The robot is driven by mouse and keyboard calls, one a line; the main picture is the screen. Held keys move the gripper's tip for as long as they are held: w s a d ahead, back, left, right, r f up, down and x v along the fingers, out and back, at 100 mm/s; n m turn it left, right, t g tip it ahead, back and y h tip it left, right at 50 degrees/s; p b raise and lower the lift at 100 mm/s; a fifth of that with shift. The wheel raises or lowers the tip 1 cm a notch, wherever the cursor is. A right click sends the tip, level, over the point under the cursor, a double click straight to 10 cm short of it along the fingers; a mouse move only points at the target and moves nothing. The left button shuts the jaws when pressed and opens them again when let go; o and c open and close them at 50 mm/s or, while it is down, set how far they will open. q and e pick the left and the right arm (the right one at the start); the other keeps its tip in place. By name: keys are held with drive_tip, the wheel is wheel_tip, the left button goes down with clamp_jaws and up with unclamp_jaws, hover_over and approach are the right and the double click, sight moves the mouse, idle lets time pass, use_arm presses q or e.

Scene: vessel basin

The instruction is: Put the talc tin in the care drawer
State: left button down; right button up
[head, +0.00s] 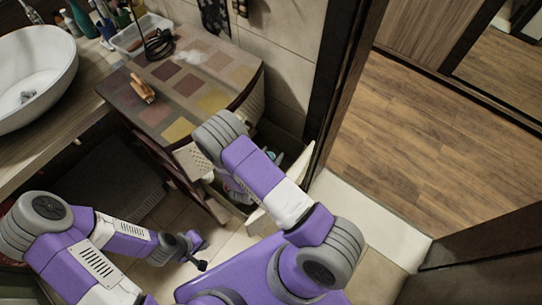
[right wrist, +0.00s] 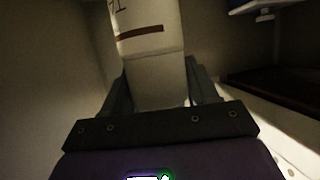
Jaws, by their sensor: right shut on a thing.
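The talc tin (right wrist: 150,50) shows in the right wrist view as a pale, upright container with dark lettering and a brown stripe. My right gripper (right wrist: 160,88) is shut on it, with a finger on each side. In the head view my right arm reaches over an open drawer (head: 260,222) low in the cabinet, and its gripper and the tin are hidden behind the arm. Some red, white and bluish items show inside the drawer. I cannot tell from a label whether this is the care drawer. My left gripper (head: 198,252) hangs low at the left, away from the drawer; its jaw opening is unclear.
The cabinet (head: 215,65) has a patchwork top bearing an orange-brown brush (head: 142,88) and a black cable (head: 158,44). A white basin (head: 35,70) stands on the counter at left. A door frame (head: 345,75) rises right of the cabinet. Wooden floor (head: 430,145) beyond is clear.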

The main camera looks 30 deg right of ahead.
drive_tip(key=shift+f+b, duration=0.55)
drive_tip(key=o, duration=1.2)
drive_tip(key=shift+r, duration=0.1)
drive_tip(key=shift+r, duration=0.15)
drive_tip(key=shift+s+a+r+p, duration=0.2)
drive_tip(key=shift+a+r+p, duration=0.2)
drive_tip(key=shift+r+p, duration=0.35)
drive_tip(key=p+v, duration=0.1)
drive_tip(key=v, duration=0.5)
drive_tip(key=shift+s+a, duration=0.2)
drive_tip(key=shift+s, duration=0.05)
